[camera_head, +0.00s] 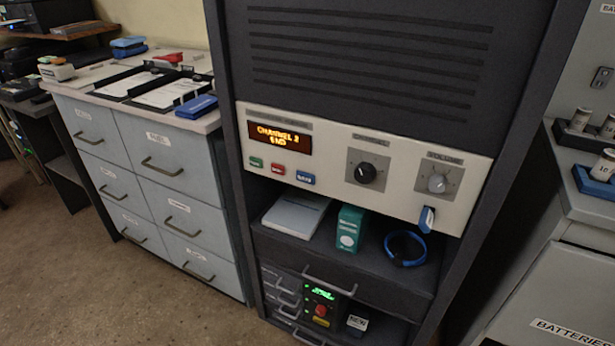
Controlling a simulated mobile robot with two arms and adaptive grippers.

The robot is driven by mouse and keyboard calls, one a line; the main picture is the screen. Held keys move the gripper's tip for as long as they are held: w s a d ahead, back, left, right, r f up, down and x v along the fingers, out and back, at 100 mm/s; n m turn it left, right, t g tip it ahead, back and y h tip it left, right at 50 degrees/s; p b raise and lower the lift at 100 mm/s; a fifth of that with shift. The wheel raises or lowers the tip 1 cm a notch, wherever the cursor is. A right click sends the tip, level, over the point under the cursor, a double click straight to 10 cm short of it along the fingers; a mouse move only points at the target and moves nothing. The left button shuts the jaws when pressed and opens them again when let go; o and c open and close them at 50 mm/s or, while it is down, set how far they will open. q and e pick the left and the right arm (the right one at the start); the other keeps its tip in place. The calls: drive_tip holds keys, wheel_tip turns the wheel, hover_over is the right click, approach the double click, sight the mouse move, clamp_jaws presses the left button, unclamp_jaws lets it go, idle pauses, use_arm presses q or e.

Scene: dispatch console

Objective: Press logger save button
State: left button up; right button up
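A cream logger panel (330,191) is set in a dark rack. Its display (280,137) glows orange and reads "CHANNEL 2 END". Below the display sit a green button (256,162), a red button (277,170) and a blue button (305,178) in a row. The blue button's small white lettering looks like "SAVE", but it is blurred. A black channel knob (366,173) and a grey volume knob (437,183) are to the right. Neither of my grippers is in view, and nothing covers the buttons.
The shelf below the panel holds a pale flat book (297,213), a green box (349,228) and a blue-black ring-shaped item (405,248). A blue tag (427,219) hangs at the panel's lower right. Grey drawers (176,205) stand left, a batteries cabinet (560,285) right.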

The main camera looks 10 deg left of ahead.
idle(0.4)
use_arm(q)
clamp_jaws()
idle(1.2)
